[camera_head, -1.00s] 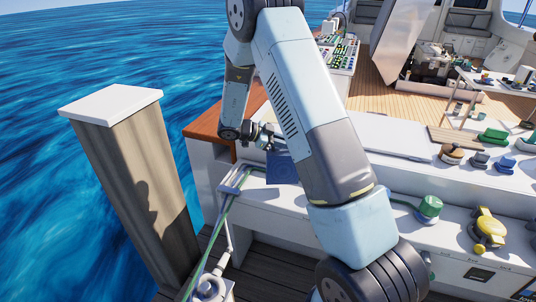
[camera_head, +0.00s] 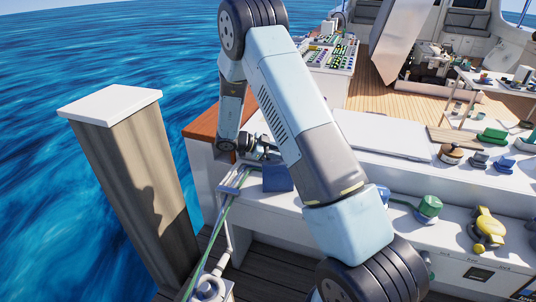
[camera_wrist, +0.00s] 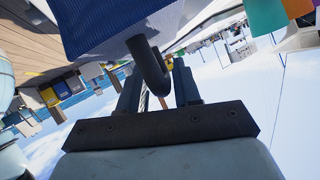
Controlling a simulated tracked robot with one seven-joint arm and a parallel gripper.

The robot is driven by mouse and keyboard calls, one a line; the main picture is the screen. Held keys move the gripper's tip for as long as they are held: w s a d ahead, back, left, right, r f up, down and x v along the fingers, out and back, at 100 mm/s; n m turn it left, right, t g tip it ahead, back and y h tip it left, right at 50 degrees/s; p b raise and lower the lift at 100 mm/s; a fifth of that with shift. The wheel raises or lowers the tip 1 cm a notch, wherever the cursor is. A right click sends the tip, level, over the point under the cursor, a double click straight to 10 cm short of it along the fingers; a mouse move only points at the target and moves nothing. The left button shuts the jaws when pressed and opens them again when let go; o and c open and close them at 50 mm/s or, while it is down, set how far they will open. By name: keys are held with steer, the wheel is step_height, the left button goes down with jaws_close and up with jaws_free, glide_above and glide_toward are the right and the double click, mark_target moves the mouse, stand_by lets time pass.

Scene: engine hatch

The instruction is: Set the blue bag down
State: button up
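The blue bag (camera_head: 277,179) is in the head view, left of the middle, over the white ledge (camera_head: 262,203) at the boat's side; my arm hides part of the area around it. My gripper (camera_head: 264,150) is just above the bag. In the wrist view the bag (camera_wrist: 105,22) fills the top of the picture, and its dark curved handle (camera_wrist: 148,65) runs between the two fingers of my gripper (camera_wrist: 158,88). The fingers appear shut around the handle. I cannot tell whether the bag's bottom touches the ledge.
A hose or line with a grey fitting (camera_head: 235,183) runs close left of the bag. A green fitting (camera_head: 428,207) and a yellow fitting (camera_head: 487,227) stand on the ledge to the right. A white-capped wooden post (camera_head: 130,180) stands at the left, before open water.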

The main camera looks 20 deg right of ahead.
steer(key=shift+o, duration=0.8)
